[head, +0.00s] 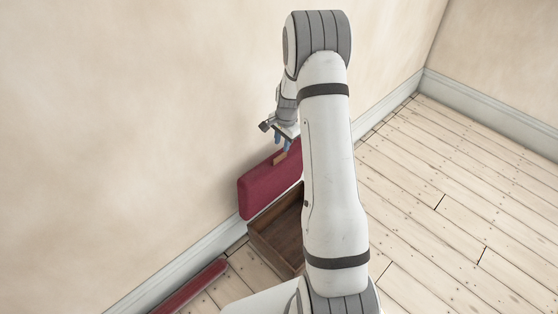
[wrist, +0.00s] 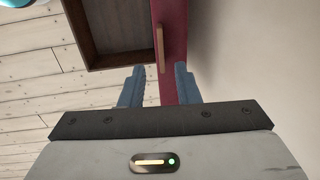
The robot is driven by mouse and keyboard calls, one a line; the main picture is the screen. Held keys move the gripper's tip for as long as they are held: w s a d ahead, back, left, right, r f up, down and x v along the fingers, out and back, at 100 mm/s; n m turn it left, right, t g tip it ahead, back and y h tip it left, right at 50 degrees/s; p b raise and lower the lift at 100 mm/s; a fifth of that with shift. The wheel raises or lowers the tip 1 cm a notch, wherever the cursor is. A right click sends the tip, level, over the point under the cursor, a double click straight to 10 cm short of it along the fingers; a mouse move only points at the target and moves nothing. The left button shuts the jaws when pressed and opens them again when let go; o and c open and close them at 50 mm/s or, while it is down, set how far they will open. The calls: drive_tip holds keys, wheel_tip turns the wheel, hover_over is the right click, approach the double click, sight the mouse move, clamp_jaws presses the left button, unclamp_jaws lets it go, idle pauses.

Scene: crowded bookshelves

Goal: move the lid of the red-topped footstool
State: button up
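The footstool is a brown wooden box (head: 275,236) standing by the wall, open, its inside bare where it shows. Its red lid (head: 258,190) is raised on edge along the wall side. A light wooden strip (wrist: 159,48) shows on the lid in the wrist view. My gripper (head: 281,138) is over the top of the lid. In the wrist view, the blue fingers of my gripper (wrist: 160,70) are spread apart, with the red lid (wrist: 172,20) running between and beyond them. Whether a finger touches the lid I cannot tell. My arm hides the box's right part in the head view.
The cream wall (head: 120,120) with its grey baseboard (head: 165,278) is close behind the lid. Another long red item (head: 190,288) lies along the wall at lower left. Plank floor (head: 450,200) to the right is clear. A turquoise object (wrist: 15,3) shows at the wrist view's corner.

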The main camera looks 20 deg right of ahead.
sight(281, 156)
drive_tip(key=f, duration=0.5)
drive_tip(key=w+f, duration=0.1)
drive_tip(key=f, duration=0.2)
drive_tip(key=shift+a+f+b, duration=0.1)
drive_tip(key=shift+f+b, duration=0.05)
drive_tip(key=shift+b, duration=0.25)
clamp_jaws()
